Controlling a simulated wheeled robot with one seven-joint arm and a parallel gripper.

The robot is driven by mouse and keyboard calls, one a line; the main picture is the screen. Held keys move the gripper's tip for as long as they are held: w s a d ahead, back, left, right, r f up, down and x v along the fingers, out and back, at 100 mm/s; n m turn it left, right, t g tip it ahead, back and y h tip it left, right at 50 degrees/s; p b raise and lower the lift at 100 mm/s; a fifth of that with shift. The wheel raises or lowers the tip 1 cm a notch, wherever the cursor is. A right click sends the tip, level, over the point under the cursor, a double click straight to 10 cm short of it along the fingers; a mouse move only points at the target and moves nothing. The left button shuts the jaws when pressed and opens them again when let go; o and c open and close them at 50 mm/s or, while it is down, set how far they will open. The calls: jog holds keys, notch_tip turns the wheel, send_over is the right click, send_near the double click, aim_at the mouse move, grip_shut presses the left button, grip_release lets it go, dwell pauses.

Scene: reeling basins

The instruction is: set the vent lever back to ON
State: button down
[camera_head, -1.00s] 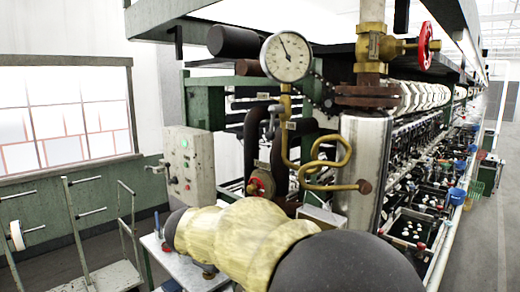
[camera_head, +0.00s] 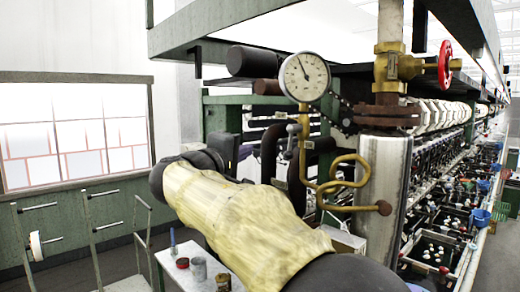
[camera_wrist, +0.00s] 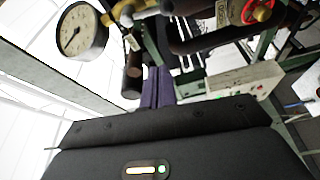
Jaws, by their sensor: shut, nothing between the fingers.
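My gripper (camera_wrist: 157,72) is shut and empty in the wrist view, its two dark purple fingers together. In the head view my padded arm hides the fingers. The pale control box (camera_wrist: 243,82) with red and green buttons is to the right of the fingers in the wrist view, apart from them. A grey-handled lever (camera_head: 293,129) stands by the brass pipe below the gauge in the head view. No ON mark is readable, so I cannot tell whether this is the vent lever or how it is set.
A round white gauge (camera_head: 304,77) is on a brass pipe (camera_head: 304,150) with a coil. A red handwheel (camera_head: 444,65) is on the valve to the right. It hangs near a thick silver pipe (camera_head: 383,185). A white table (camera_head: 215,265) with small cans stands below my arm.

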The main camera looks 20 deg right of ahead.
jog(key=w+d+p, duration=0.3)
jog(key=d+p, duration=0.4)
jog(key=d, duration=0.3)
jog(key=shift+w+d, duration=0.2)
jog(key=shift+w, duration=0.1)
jog(key=shift+s+d+f, duration=0.1)
